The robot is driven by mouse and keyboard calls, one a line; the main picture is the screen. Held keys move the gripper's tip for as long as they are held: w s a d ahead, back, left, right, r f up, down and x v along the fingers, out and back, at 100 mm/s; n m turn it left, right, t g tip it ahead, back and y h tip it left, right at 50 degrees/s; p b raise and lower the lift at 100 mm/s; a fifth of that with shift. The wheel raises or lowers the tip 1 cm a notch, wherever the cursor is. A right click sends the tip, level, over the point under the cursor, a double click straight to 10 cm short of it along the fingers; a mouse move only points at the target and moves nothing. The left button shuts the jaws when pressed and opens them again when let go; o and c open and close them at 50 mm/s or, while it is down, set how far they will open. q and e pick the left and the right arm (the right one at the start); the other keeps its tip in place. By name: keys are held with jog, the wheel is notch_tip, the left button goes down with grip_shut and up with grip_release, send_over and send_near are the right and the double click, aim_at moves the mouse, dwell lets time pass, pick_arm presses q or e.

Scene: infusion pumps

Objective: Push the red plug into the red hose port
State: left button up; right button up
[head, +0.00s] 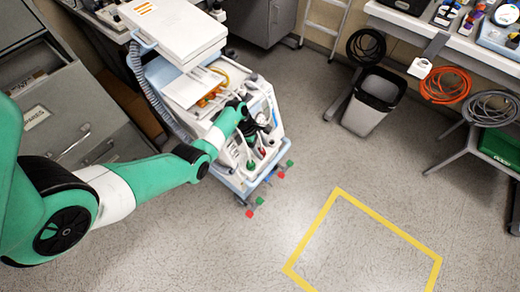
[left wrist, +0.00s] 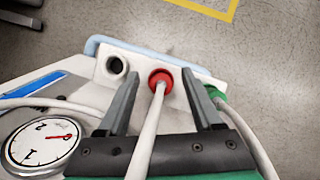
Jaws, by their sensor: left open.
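The red plug (left wrist: 161,77) shows as a red ring at the end of a white hose (left wrist: 146,130), at the white panel (left wrist: 138,73) of the pump cart. The red port is hidden behind it, and I cannot tell how deep the plug sits. My left gripper (left wrist: 160,88) is open, with one finger on each side of the hose, just short of the red ring; neither finger visibly touches it. In the head view my left gripper (head: 252,124) is over the cart's front side, its fingers hard to make out. My right gripper is not in view.
A dark open port (left wrist: 116,65) is left of the red plug, and a green connector (left wrist: 216,94) is right of it. A round gauge (left wrist: 42,143) is near the left finger. The floor beyond the cart, with a yellow outline (head: 385,222), is clear.

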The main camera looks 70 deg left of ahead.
pick_arm(q)
jog(key=shift+r+p, duration=0.35)
jog(key=shift+r, duration=0.1)
notch_tip(320, 180, up, 4)
jog(key=p, duration=0.3)
jog(key=shift+d+f, duration=0.15)
jog(key=shift+f, duration=0.05)
jog(key=s+d+r+p, duration=0.8)
jog(key=s+d+p, duration=0.1)
jog(key=d+p, duration=0.1)
jog(key=shift+d+r+p, duration=0.15)
jog(key=shift+r+p, duration=0.05)
jog(key=shift+p, duration=0.2)
jog(key=shift+s, duration=0.1)
